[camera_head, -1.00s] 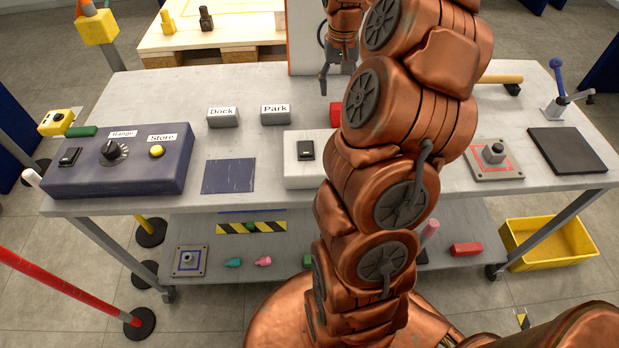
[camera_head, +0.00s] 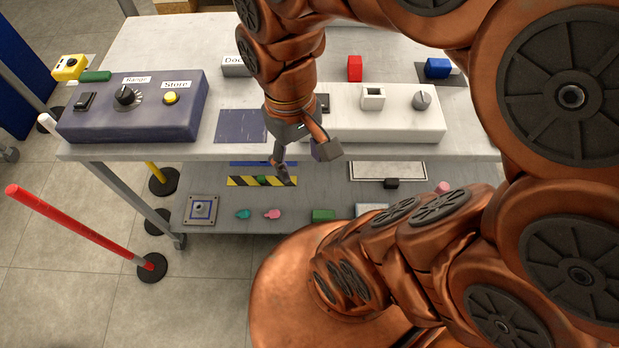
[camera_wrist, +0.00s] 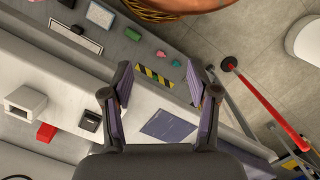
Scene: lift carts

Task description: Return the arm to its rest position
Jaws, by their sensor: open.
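My gripper (camera_head: 303,160) hangs from my copper arm, pointing down near the front edge of the cart's grey top (camera_head: 345,60). It is open, with its two dark fingers apart. In the wrist view my gripper (camera_wrist: 158,72) shows nothing between its fingers. A striped strip (camera_wrist: 153,77) on the lower shelf shows beyond the gap. My arm is bent: its upper links cross the right side of the head view, and its forearm comes down over the cart.
On the top stand a dark blue control box (camera_head: 140,120), a white box (camera_head: 410,125), a red block (camera_head: 355,68) and a blue block (camera_head: 438,68). The lower shelf holds several small parts. A red post (camera_head: 75,228) stands at left. Floor at lower left is clear.

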